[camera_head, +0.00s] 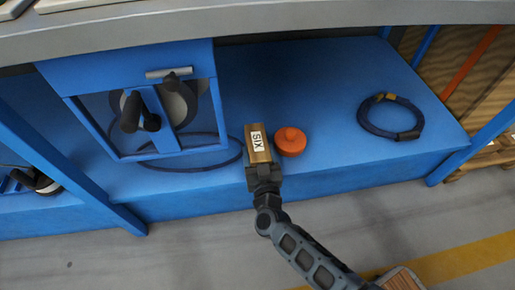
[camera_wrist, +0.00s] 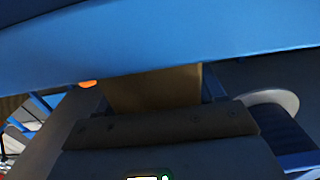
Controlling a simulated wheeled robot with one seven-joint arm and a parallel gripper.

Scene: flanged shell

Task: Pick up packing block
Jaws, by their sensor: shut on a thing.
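The packing block (camera_head: 262,152) is a tan, wood-coloured block with a white label reading "SIX". It is at the front of the blue shelf in the head view, at the end of my arm. My gripper (camera_head: 260,177) is shut on its near end. In the wrist view the tan block (camera_wrist: 152,88) juts out beyond the dark gripper body (camera_wrist: 160,127). The fingertips are mostly hidden. I cannot tell whether the block touches the shelf.
An orange knobbed object (camera_head: 290,141) stands close to the block's right. A coiled dark cable (camera_head: 391,117) lies further right on the blue shelf (camera_head: 335,80). A blue framed unit (camera_head: 140,100) stands to the left, with a dark loop (camera_head: 190,167) around its foot.

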